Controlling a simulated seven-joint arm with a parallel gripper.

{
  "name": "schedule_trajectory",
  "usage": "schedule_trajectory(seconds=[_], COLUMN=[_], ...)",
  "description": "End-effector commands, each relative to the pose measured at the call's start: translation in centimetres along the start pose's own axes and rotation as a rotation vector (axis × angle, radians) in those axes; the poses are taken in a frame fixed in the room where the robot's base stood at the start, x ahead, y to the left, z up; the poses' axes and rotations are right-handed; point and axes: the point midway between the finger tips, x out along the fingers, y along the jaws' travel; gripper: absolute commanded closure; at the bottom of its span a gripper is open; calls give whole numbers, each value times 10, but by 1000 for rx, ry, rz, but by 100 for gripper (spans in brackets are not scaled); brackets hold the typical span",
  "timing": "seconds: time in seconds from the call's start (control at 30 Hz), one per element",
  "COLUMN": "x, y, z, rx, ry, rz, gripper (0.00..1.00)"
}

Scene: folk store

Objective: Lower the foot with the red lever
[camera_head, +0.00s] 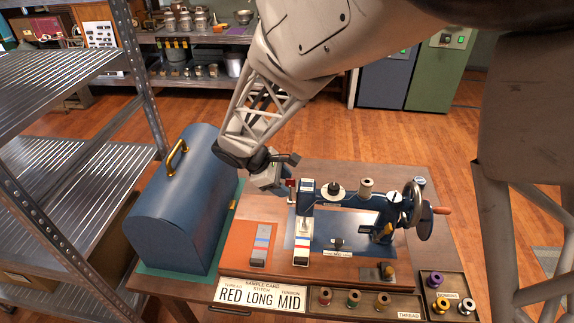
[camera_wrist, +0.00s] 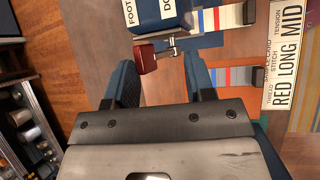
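The sewing machine (camera_head: 345,222) is dark blue and stands on a brown wooden base. The red lever (camera_head: 291,183) sticks out at the left end of its head. In the wrist view the red lever (camera_wrist: 147,57) is a dark red block on a metal pin, below a label partly reading "FOOT". My gripper (camera_head: 272,180) is at the machine's left end, close to the lever. In the wrist view my gripper (camera_wrist: 160,68) has its two blue fingers well apart. The lever lies between the fingertip lines, near the left finger; contact cannot be told. The foot itself is not clear.
A blue domed case (camera_head: 172,215) stands left of the machine, close to my arm. A card (camera_head: 262,296) reads "RED LONG MID". A thread tray (camera_head: 365,303) and a bobbin tray (camera_head: 447,309) lie in front. A handwheel (camera_head: 420,212) is at the right. Metal shelving (camera_head: 150,100) stands at left.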

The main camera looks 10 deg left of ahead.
Motion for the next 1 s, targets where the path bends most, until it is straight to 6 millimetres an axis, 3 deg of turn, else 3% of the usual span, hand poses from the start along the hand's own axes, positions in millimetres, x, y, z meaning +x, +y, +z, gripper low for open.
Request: schedule_trajectory(seconds=[1.0], x=[-1], y=[-20], z=[0], rx=[-1], ry=[0], rz=[0], gripper=[51])
